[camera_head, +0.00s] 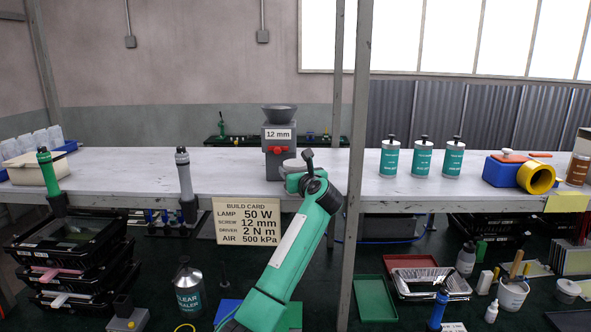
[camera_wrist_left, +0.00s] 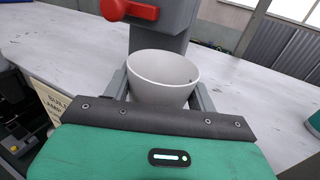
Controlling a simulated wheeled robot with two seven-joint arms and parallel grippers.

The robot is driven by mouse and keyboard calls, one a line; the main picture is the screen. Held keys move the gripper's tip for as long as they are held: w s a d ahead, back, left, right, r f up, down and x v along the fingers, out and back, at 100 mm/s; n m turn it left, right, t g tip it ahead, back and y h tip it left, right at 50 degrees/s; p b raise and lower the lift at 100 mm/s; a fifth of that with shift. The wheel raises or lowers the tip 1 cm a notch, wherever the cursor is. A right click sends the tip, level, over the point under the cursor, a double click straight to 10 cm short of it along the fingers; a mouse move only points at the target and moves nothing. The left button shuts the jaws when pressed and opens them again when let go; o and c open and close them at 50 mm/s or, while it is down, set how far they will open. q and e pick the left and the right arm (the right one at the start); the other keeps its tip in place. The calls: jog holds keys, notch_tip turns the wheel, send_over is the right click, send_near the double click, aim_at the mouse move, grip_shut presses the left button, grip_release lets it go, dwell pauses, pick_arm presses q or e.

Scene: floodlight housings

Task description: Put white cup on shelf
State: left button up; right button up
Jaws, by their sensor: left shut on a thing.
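A white cup (camera_wrist_left: 163,78) sits upright between the two fingers of my left gripper (camera_wrist_left: 162,92) in the left wrist view. The fingers are shut on its sides. In the head view my left gripper (camera_head: 294,168) reaches over the long white shelf board (camera_head: 225,172), just in front of the grey dispenser (camera_head: 279,145) with a red lever and a "12 mm" label. The wrist hides most of the cup there. I cannot tell whether the cup's base touches the board. My right gripper is not in view.
A grey post (camera_head: 356,200) stands close to the right of my left arm. Several teal-labelled canisters (camera_head: 421,158) stand on the board to the right. A build card (camera_head: 246,221) hangs at its front edge.

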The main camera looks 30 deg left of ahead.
pick_arm(q)
jog(key=shift+f, duration=0.1)
jog(key=shift+f, duration=0.2)
jog(key=o, duration=1)
jog(key=shift+o, duration=0.2)
jog(key=shift+r, duration=0.1)
jog(key=shift+r, duration=0.2)
jog(key=b+v, duration=0.5)
jog(key=v, duration=0.7)
